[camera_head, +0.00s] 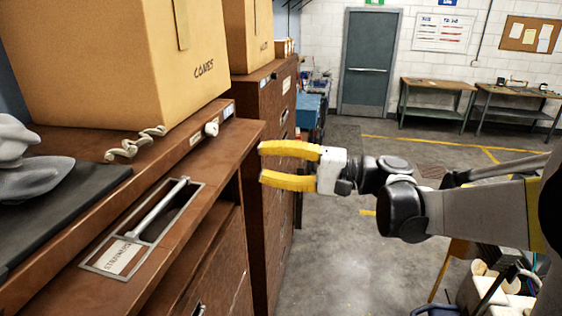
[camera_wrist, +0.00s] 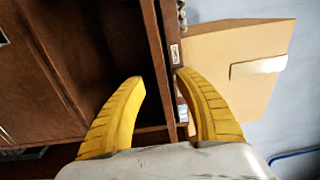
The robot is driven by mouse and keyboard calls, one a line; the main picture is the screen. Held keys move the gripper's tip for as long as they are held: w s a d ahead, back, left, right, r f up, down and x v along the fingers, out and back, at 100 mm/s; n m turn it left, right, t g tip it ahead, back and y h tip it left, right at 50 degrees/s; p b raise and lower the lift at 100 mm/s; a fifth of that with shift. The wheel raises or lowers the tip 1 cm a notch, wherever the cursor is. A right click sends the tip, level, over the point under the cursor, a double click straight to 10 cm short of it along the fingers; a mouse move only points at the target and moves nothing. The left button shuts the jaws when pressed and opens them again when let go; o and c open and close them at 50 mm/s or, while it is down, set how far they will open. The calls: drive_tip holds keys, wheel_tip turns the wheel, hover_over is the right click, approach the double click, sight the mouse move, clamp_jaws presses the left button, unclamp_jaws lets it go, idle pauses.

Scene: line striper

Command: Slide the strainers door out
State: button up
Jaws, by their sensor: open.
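The strainers door (camera_head: 212,160) is a brown wooden panel lying nearly flat below the cabinet's top edge, with a dark compartment opening under it. A metal frame set in it holds a bar handle (camera_head: 158,208) and a label (camera_head: 118,258) that seems to read "strainers", upside down. My gripper (camera_head: 263,163) has two yellow fingers spread apart, just right of the panel's far front corner. In the wrist view my gripper (camera_wrist: 160,82) is also open, with a brown board edge (camera_wrist: 155,50) seen between the fingers. I cannot tell whether they touch it.
A cardboard box marked "cones" (camera_head: 120,60) stands on the cabinet top, beside a dark mat (camera_head: 60,200) and grey object. Another brown cabinet (camera_head: 272,110) stands just behind my gripper. Open floor (camera_head: 340,250) lies to the right.

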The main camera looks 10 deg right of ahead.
sight(242, 159)
drive_tip(key=shift+x, duration=2.95)
drive_tip(key=shift+w, duration=0.1)
drive_tip(key=shift+d, duration=0.1)
clamp_jaws()
